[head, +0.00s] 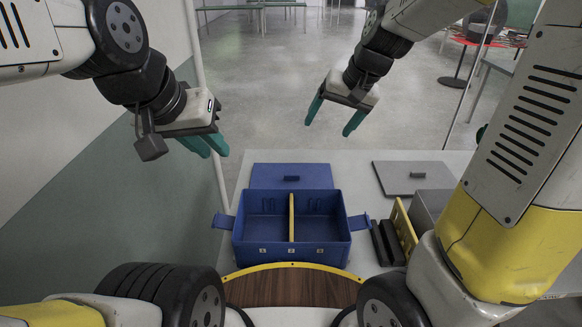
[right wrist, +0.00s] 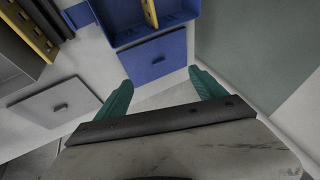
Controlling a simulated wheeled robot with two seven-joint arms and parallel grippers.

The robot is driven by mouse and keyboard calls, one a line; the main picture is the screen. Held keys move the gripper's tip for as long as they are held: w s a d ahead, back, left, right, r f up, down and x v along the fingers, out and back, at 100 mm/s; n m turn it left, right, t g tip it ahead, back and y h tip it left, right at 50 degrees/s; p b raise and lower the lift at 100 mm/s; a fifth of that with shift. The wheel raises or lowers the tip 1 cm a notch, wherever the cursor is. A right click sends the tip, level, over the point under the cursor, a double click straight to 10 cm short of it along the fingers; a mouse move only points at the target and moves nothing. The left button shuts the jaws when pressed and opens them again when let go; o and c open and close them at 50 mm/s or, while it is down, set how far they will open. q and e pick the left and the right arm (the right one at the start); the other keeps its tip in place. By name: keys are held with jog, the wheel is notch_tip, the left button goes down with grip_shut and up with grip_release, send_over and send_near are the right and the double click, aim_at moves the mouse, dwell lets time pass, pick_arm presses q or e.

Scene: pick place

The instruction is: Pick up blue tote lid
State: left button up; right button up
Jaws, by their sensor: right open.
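The blue tote lid (head: 270,182) lies flat on the table just behind the open blue tote (head: 262,257). It has a small dark handle on top. In the right wrist view the lid (right wrist: 170,68) lies beyond my fingertips, with its handle showing. My right gripper (head: 334,116) is open and empty, up in the air behind and to the right of the lid; its two teal fingers also show in the right wrist view (right wrist: 161,83). My left gripper (head: 206,146) hangs left of the lid, touching nothing; its fingers are seen nearly side-on.
A grey lid (head: 395,183) with a dark handle lies right of the blue lid. The tote has a yellow divider (head: 292,217) and side flaps. A grey container (head: 428,208) with a yellow divider and dark bars stands to the right. White table shows between the lids.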

jog(key=w+a+f+h, duration=0.1)
jog(key=w+a+f, duration=0.3)
jog(key=w+f, duration=0.6)
jog(key=h, duration=0.3)
send_near(292, 175)
jog(key=shift+g, duration=0.3)
jog(key=x, duration=0.8)
jog(key=shift+w+f, duration=0.2)
jog(key=shift+w, duration=0.2)
jog(key=c, duration=1.7)
